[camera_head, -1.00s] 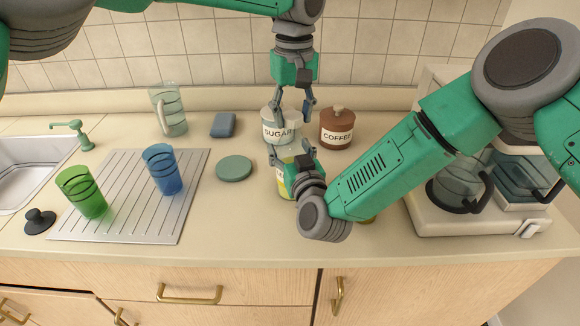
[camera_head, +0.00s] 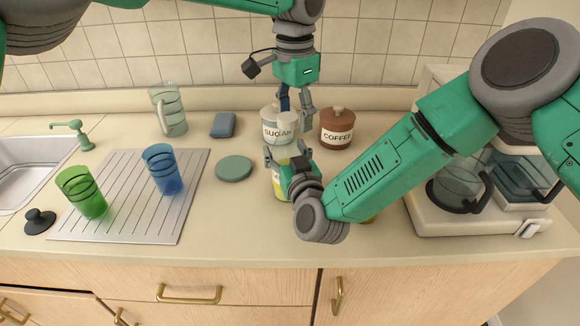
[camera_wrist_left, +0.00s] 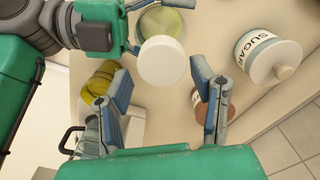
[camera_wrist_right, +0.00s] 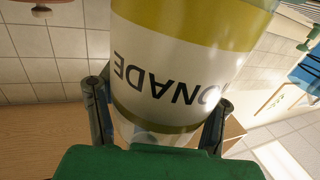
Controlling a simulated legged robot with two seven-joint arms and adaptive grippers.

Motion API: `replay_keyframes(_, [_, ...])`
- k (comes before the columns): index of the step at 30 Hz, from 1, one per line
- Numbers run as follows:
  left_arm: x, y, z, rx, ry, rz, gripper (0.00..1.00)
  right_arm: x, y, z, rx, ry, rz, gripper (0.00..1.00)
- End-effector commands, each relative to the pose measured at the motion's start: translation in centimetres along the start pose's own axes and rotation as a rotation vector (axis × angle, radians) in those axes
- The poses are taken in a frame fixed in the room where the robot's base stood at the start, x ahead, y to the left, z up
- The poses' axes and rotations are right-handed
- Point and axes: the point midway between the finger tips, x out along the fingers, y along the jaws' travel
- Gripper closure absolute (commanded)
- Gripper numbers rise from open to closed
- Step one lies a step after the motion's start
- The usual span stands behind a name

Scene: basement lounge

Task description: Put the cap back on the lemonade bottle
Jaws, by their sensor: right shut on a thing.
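The lemonade bottle (camera_head: 278,181) stands upright on the counter, with a yellow and white label. My right gripper (camera_head: 286,168) is shut around its body; the label fills the right wrist view (camera_wrist_right: 180,75). A white round cap (camera_head: 288,119) appears above the bottle, and in the left wrist view the cap (camera_wrist_left: 162,60) overlaps the bottle's top. I cannot tell how firmly it is seated. My left gripper (camera_head: 296,106) points down just above the cap. Its fingers are spread, with gaps beside the cap in the left wrist view (camera_wrist_left: 163,82).
The sugar jar (camera_head: 269,124) stands close behind the bottle, with the coffee jar (camera_head: 337,128) to its right. A coffee maker (camera_head: 470,224) stands at the right. A green disc (camera_head: 234,168), a blue sponge (camera_head: 223,125), a pitcher (camera_head: 172,112) and cups on a drainboard (camera_head: 125,222) lie left.

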Motion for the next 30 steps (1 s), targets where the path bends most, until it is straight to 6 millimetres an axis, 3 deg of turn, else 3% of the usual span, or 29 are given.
replay_keyframes(9, [-0.1,-0.2,0.2,-0.003,-0.008,-0.004,0.41,0.1,0.4,0.0,0.003,0.002,0.010,1.00])
replay_keyframes(21, [-4.4,-0.3,0.2,-0.004,-0.009,-0.007,0.41,0.1,0.6,0.0,0.003,0.002,0.014,1.00])
replay_keyframes(30, [-4.5,-0.3,0.3,-0.009,-0.011,-0.005,0.44,0.2,0.7,0.0,0.003,0.003,0.015,1.00])
